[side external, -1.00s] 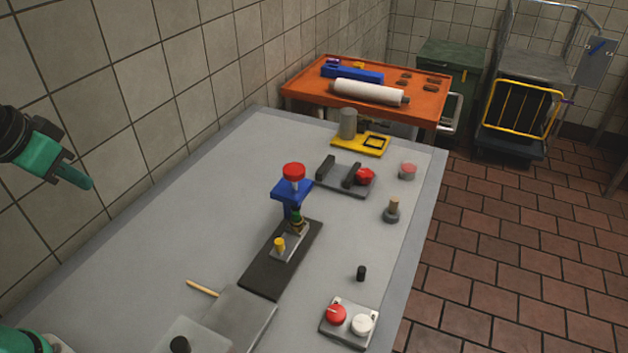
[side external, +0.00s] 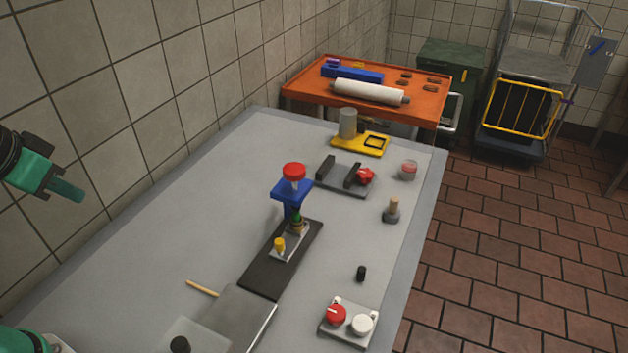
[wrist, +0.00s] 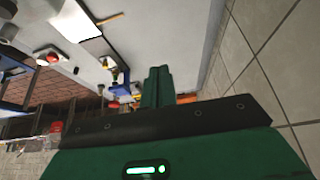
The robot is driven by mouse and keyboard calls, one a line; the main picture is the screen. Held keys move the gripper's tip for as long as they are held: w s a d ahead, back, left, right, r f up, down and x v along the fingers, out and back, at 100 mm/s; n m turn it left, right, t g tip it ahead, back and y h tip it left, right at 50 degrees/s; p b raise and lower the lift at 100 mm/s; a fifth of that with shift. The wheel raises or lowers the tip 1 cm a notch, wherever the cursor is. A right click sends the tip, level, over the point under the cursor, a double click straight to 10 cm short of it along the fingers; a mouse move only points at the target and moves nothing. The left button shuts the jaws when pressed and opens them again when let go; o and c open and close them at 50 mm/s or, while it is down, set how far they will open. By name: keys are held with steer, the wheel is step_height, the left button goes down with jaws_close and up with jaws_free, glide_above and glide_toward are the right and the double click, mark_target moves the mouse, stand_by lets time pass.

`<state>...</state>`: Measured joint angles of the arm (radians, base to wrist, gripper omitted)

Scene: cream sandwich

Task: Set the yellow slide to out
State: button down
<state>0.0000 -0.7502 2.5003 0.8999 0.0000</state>
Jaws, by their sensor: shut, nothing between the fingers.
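The yellow slide shows as a small yellow knob (side external: 279,244) on a light grey plate (side external: 290,246), which lies on a dark base strip (side external: 262,273) in the middle of the table. A dark item with a green part stands at the plate's far end, by a blue stand with a red top (side external: 293,172). My gripper (side external: 82,196) is shut and empty, in the air at the far left, well away from the slide. Its closed green fingers also show in the wrist view (wrist: 157,72).
A panel with red and white knobs (side external: 349,323) is at the front right. A wooden stick (side external: 202,289) lies left of the base. A black peg (side external: 361,273) and a grey post (side external: 392,211) stand to the right. The table's left side is clear.

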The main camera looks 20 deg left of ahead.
stand_by(0.3)
steer(key=c, duration=1.3)
jaws_free()
steer(key=shift+w+r, duration=0.1)
steer(key=shift+w, duration=0.05)
steer(key=shift+c, duration=0.2)
steer(key=w+d+f+n+g, duration=0.1)
steer(key=w+d+f+g, duration=0.15)
steer(key=w+d, duration=0.6)
steer(key=w+d+f+n+g, duration=0.1)
steer(key=w+d+f+g, duration=0.15)
steer(key=w+d, duration=0.55)
steer(key=shift+n+g, duration=0.3)
steer(key=shift+n, duration=0.2)
steer(key=w+d+f, duration=0.1)
steer(key=d+f, duration=0.1)
steer(key=w+d+f, duration=0.1)
steer(key=d+f, duration=0.1)
steer(key=f, duration=0.1)
steer(key=w+d+f, duration=0.2)
steer(key=shift+w+d+f, duration=0.1)
steer(key=shift+f, duration=0.2)
steer(key=shift+w+d+f, duration=0.1)
steer(key=shift+d+f, duration=0.15)
steer(key=shift+f, duration=0.05)
steer(key=shift+f, duration=0.15)
